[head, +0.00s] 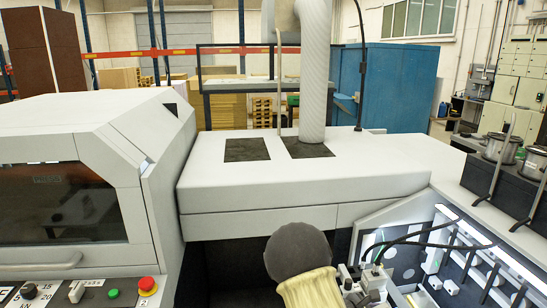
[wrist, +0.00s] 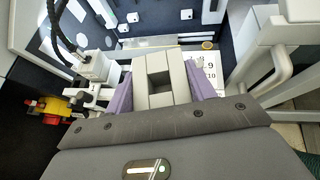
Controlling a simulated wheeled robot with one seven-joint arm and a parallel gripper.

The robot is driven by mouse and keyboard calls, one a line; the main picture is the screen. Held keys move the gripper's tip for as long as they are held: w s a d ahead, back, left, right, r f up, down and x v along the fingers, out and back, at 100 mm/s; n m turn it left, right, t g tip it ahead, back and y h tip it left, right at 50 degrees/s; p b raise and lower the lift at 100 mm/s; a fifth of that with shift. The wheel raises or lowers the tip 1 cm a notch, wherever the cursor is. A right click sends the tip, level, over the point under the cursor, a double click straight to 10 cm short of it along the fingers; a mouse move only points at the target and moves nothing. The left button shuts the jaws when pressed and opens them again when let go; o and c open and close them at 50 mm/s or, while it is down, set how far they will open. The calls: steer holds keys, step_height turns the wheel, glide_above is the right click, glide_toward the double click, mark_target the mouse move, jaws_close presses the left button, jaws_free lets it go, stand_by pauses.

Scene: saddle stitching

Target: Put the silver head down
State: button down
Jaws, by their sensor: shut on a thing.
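In the wrist view, my gripper (wrist: 162,82) has its two purple fingers on either side of a pale silver-grey block with a square recess, the silver head (wrist: 154,101). It is shut on this block. The block's far end is close to a light ledge; I cannot tell whether it touches. In the head view, the dark round end of my arm and its beige sleeve cover the bottom middle, and my fingers and the held block are hidden there.
Another light metal unit with a black cable (wrist: 95,66) stands close on the left. A numbered scale (wrist: 208,72) is beside the right finger. A pale bent handle (wrist: 285,75) is further right. The lit machine bay (head: 455,262) lies right of my arm.

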steer(key=s+a+f+n+t+y+b, duration=0.1)
steer(key=s+a+f+b, duration=0.1)
steer(key=a+f, duration=0.5)
steer(key=s+a+f+n+t+b, duration=0.2)
steer(key=s+a+f+b, duration=0.1)
steer(key=a+f, duration=0.4)
step_height(320, 180, down, 3)
steer(key=shift+f+n+t+y, duration=0.1)
steer(key=shift+n+t+y, duration=0.2)
steer(key=shift+y, duration=0.1)
steer(key=shift+s, duration=0.1)
step_height(320, 180, down, 12)
steer(key=n+t+y, duration=0.4)
steer(key=n+y, duration=0.5)
steer(key=n, duration=0.1)
steer(key=shift+s+t+y, duration=0.15)
steer(key=shift+t+y, duration=0.15)
steer(key=shift+a, duration=0.1)
